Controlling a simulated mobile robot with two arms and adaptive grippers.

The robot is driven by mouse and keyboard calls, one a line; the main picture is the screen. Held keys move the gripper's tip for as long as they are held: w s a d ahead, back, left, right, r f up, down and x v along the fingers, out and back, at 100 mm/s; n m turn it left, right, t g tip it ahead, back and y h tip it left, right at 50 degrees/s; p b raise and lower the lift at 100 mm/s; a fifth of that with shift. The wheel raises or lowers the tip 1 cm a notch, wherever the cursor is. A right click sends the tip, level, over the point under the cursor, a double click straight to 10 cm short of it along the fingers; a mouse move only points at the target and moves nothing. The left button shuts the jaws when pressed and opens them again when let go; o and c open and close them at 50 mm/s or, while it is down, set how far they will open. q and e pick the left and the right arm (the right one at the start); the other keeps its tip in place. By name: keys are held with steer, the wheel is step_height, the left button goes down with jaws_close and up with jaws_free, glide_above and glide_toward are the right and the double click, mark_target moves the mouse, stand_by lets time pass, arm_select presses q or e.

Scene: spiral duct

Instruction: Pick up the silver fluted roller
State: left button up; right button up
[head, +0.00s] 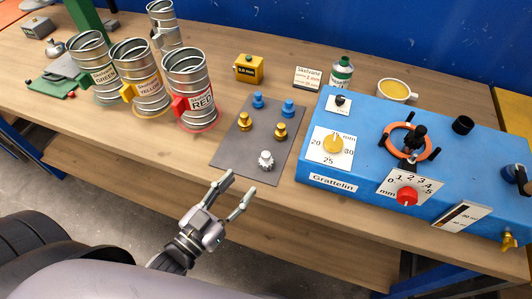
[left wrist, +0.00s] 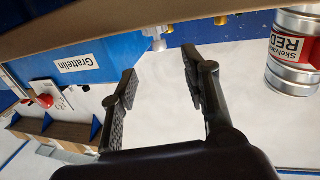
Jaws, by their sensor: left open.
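The silver fluted roller (head: 266,160) stands on the dark grey mat (head: 228,155), near its front right corner. In the left wrist view a small pale piece that looks like the roller (left wrist: 158,43) shows near the top, beyond the fingertips and partly cut off by the table edge. My left gripper (head: 243,183) is open and empty, in front of the table's front edge and a little left of the roller, apart from it. The left wrist view shows its two dark fingers spread (left wrist: 159,64). My right gripper is not in view.
Two brass rollers (head: 280,131) and two blue ones (head: 288,107) share the mat. The blue Grattelin machine (head: 335,185) stands close on the right. Spiral duct canisters, including the red-labelled one (head: 188,75), stand left. A yellow block (head: 249,68) is behind.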

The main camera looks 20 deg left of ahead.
mark_target(263, 159)
arm_select(q)
steer(key=p+x, duration=0.1)
steer(key=x, duration=0.3)
steer(key=shift+w+d, duration=0.1)
steer(key=shift+w, duration=0.3)
steer(key=p+x, duration=0.2)
steer(key=x, duration=0.3)
steer(key=shift+d+r, duration=0.1)
steer(key=shift+w+d, duration=0.1)
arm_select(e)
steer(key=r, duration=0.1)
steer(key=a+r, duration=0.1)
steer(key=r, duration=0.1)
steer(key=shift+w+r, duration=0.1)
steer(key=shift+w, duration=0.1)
arm_select(q)
steer(key=shift+c, duration=0.5)
steer(key=shift+c, duration=0.6)
jaws_close()
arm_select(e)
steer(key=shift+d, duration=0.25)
